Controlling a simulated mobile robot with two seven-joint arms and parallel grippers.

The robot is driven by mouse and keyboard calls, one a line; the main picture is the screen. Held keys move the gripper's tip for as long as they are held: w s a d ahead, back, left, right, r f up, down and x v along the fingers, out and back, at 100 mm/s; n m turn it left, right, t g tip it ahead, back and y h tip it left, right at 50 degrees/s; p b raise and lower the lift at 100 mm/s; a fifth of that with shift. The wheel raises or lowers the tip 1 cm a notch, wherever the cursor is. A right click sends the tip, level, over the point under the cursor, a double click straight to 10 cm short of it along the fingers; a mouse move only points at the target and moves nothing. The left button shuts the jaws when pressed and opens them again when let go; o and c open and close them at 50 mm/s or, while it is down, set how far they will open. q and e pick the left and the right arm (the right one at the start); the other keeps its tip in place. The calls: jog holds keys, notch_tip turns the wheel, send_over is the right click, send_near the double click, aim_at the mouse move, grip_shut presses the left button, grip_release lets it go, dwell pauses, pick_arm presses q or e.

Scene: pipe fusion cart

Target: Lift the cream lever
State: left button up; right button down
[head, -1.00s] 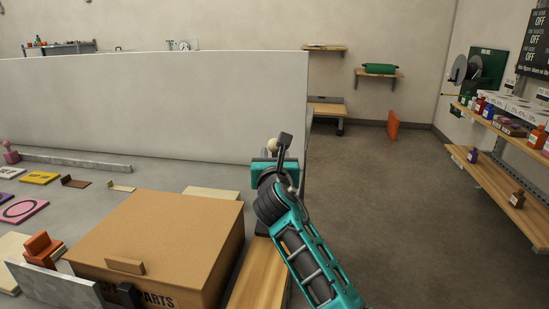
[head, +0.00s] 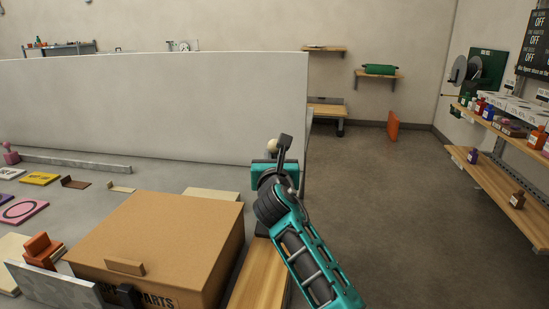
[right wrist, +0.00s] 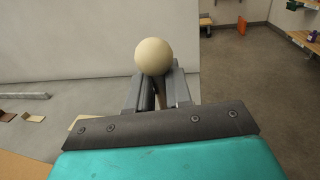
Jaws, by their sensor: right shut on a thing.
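The cream lever shows as a round cream knob (right wrist: 153,56) in the right wrist view, with part of its stem (right wrist: 161,96) below it between my fingers. In the head view the knob (head: 272,145) sits just left of my dark fingertip. My right gripper (right wrist: 156,85) is shut on the lever just under the knob. In the head view my right gripper (head: 279,150) is at the middle, beyond the box. The lever's base is hidden behind my gripper and arm. My left gripper is not in view.
A brown cardboard parts box (head: 160,235) stands left of my right arm, beside a wooden board (head: 258,275). A long pale partition wall (head: 150,108) stands behind. Shelves (head: 490,175) line the right wall. The floor (head: 400,230) at right is open.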

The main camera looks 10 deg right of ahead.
jog(key=shift+w+d+r+p, duration=0.1)
jog(key=shift+w+r+p, duration=0.05)
jog(key=shift+r+p, duration=0.15)
jog(key=w, duration=0.1)
jog(key=w+d+p, duration=0.1)
jog(key=w+p, duration=0.1)
jog(key=shift+w+d+f, duration=0.25)
jog(key=shift+f, duration=0.1)
jog(key=shift+w+d+f, duration=0.25)
jog(key=shift+w, duration=0.3)
jog(key=c, duration=1.2)
grip_release()
jog(key=shift+w, duration=0.1)
jog(key=shift+f, duration=0.1)
jog(key=shift+s+f, duration=0.1)
jog(key=shift+s, duration=0.1)
